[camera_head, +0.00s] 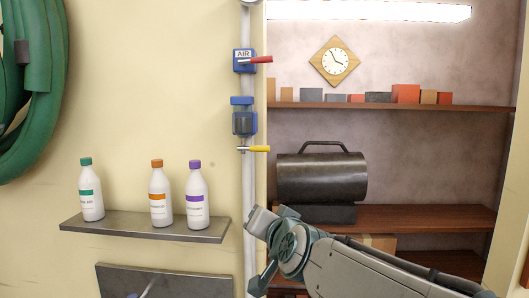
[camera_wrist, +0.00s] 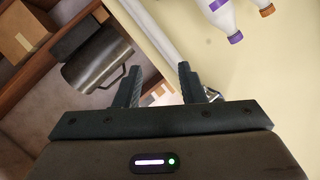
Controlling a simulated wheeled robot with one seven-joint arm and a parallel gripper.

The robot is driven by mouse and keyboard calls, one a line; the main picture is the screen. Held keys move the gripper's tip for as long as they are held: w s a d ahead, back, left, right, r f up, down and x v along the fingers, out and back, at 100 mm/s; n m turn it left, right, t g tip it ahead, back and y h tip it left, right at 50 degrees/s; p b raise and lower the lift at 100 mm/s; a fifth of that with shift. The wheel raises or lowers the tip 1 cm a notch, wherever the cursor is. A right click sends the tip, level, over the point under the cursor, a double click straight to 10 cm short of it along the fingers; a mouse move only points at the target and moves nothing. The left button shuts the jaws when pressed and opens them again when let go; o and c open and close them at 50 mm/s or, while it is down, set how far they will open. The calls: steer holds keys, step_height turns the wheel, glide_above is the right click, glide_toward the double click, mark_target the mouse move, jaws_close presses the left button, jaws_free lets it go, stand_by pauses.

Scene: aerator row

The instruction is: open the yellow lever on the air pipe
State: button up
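The yellow lever (camera_head: 257,149) sits on the white vertical air pipe (camera_head: 249,190), just below a blue filter unit (camera_head: 244,120). It points to the right, roughly level and across the pipe. My gripper (camera_wrist: 158,82) is open and empty, with its two dark fingers apart in the wrist view. In the head view my wrist is low, below the yellow lever and in front of the lower pipe, and clear of the lever. The fingers are not clear in the head view. I cannot make out the yellow lever in the wrist view.
A red lever (camera_head: 258,60) sits higher on the pipe, at a blue valve marked AIR (camera_head: 243,54). Several bottles stand on a grey wall shelf (camera_head: 145,228) left of the pipe. A dark cylindrical heater (camera_head: 321,178) stands right of it. A green hose (camera_head: 40,90) hangs far left.

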mark_target(259, 150)
steer(key=w+a+r+m+t+h+b, duration=0.1)
steer(key=a+r+m+t+h, duration=0.1)
steer(key=a+r+m+h, duration=0.45)
steer(key=w+a+r+m+t+h+b, duration=0.15)
steer(key=r+m+h, duration=0.4)
steer(key=m, duration=0.85)
steer(key=shift+h, duration=0.8)
steer(key=p+x, duration=0.1)
steer(key=x, duration=0.3)
steer(key=f+p+x, duration=0.1)
steer(key=p+x, duration=0.1)
steer(key=x, duration=0.3)
steer(key=d+p+x, duration=0.1)
steer(key=p+x, duration=0.1)
steer(key=x, duration=0.3)
steer(key=shift+f, duration=0.15)
jaws_close()
